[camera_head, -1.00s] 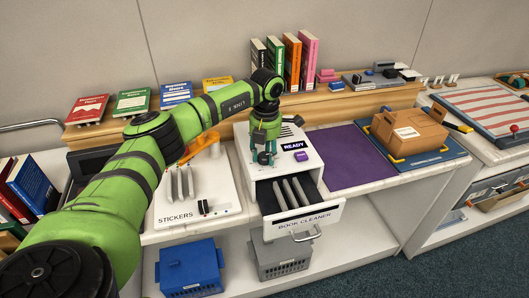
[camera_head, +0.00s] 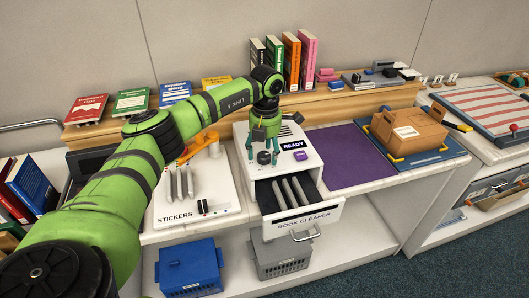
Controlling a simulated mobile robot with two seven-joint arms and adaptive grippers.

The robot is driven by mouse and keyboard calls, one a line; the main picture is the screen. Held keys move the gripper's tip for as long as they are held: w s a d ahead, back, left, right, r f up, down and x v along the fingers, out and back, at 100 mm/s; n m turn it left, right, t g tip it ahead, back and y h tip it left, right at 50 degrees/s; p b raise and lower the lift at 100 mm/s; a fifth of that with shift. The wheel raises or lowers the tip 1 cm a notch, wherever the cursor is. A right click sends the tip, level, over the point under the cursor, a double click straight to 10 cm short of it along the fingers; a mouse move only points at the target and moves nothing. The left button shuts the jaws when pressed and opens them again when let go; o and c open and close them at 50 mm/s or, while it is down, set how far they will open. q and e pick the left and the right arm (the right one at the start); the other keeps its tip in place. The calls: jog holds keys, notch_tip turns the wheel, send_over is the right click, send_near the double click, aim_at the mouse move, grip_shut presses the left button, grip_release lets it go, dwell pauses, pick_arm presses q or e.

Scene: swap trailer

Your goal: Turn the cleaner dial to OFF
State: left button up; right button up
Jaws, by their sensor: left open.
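The book cleaner (camera_head: 280,179) is a white box on the counter, with a drawer (camera_head: 301,219) labelled BOOK CLEANER pulled out at its front. Several grey dividers stand in the drawer. A dark display (camera_head: 293,144) on its top reads READY, with a purple button (camera_head: 300,156) below it. My left gripper (camera_head: 263,158) points down over the left part of the cleaner's top, with its fingers apart. A small dark knob-like part shows between the fingers; I cannot tell its setting or whether the fingers touch it. My right gripper is not in view.
Left of the cleaner is a white STICKERS board (camera_head: 216,199) with an orange-handled tool (camera_head: 197,149). Right are a purple mat (camera_head: 345,158) and a cardboard box (camera_head: 409,130). Books stand on the shelf behind (camera_head: 291,62). Blue (camera_head: 189,267) and grey (camera_head: 279,251) baskets sit below.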

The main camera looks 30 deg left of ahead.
aim_at(266, 155)
pick_arm(q)
notch_tip(266, 155, up, 11)
jog(key=shift+d+r, duration=0.15)
jog(key=shift+d, duration=0.1)
dwell(0.5)
